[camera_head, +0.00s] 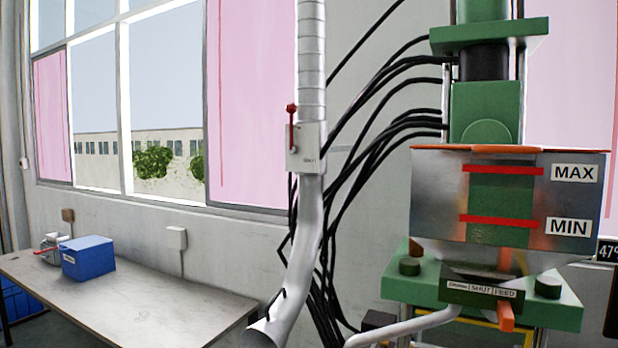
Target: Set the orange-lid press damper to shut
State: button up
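The green press (486,110) stands at the right, with a metal hopper (420,205) under an orange lid (505,150). A damper box (306,158) sits on the grey duct (312,75) just left of the press. Its red lever (291,130) points up, along the duct. The small label on the box is too blurred to read surely. Under the hopper is a dark plate (478,291) marked SHUT and FEED, with an orange handle (506,316) below its FEED end. My gripper is not in view.
A table (130,300) at the left holds a blue box (88,257) and a small metal device with a red handle (51,251). Black cables (365,150) hang between the duct and the press. The duct's open lower end (264,332) reaches near the table's right edge.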

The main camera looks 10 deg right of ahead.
aim_at(292, 107)
jog(key=u, duration=0.05)
jog(key=k, duration=0.35)
jog(key=u, duration=0.55)
jog(key=i, duration=1.05)
jog(key=u, duration=0.65)
